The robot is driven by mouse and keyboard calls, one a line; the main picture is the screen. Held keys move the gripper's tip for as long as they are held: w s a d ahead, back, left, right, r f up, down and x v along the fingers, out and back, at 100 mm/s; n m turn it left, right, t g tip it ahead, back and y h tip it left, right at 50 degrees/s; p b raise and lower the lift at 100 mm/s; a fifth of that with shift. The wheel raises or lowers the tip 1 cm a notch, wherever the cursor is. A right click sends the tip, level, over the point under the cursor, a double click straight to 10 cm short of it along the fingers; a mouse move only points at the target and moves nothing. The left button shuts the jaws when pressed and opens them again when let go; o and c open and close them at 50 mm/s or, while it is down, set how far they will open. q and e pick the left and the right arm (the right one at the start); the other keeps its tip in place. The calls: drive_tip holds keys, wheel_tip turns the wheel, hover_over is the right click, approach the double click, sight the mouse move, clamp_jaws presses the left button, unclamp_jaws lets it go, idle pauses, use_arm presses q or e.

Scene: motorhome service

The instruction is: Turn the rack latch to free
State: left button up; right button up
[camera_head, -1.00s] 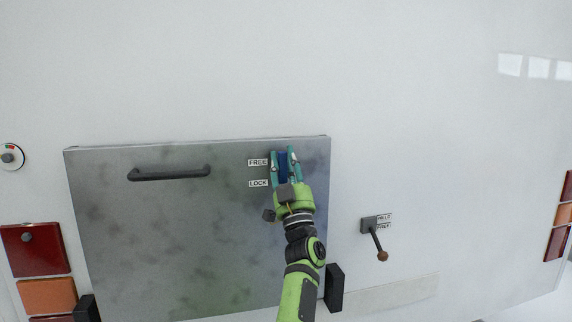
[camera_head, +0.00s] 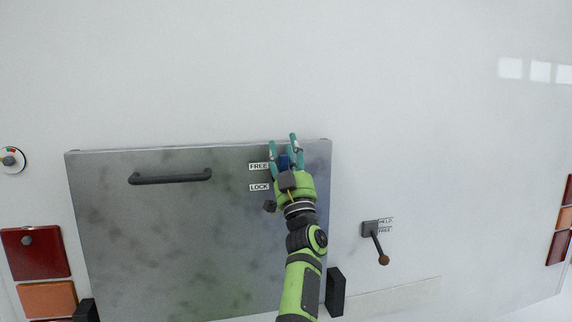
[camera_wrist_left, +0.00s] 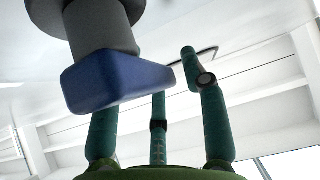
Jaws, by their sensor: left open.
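The rack latch (camera_head: 284,161) is a blue handle on the grey panel, beside the FREE label (camera_head: 259,167) and the LOCK label (camera_head: 260,187). My left gripper (camera_head: 282,140) is open in front of it, with teal fingers pointing up and the hand covering part of the latch. In the left wrist view the blue handle (camera_wrist_left: 115,82) sits on a grey shaft, close above the fingers and covering part of the left one. I cannot tell whether a finger touches it. The right gripper is not in view.
The grey panel (camera_head: 150,240) has a dark bar handle (camera_head: 170,177). To the right is a small lever (camera_head: 377,240) with HELD and FREE labels. A round dial (camera_head: 10,160) and red and orange lamps (camera_head: 35,252) are at the left. The white wall above is clear.

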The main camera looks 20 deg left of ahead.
use_arm(q)
wheel_tip(320, 180, up, 7)
drive_tip(key=shift+f, duration=0.1)
drive_tip(key=shift+f, duration=0.1)
idle(0.5)
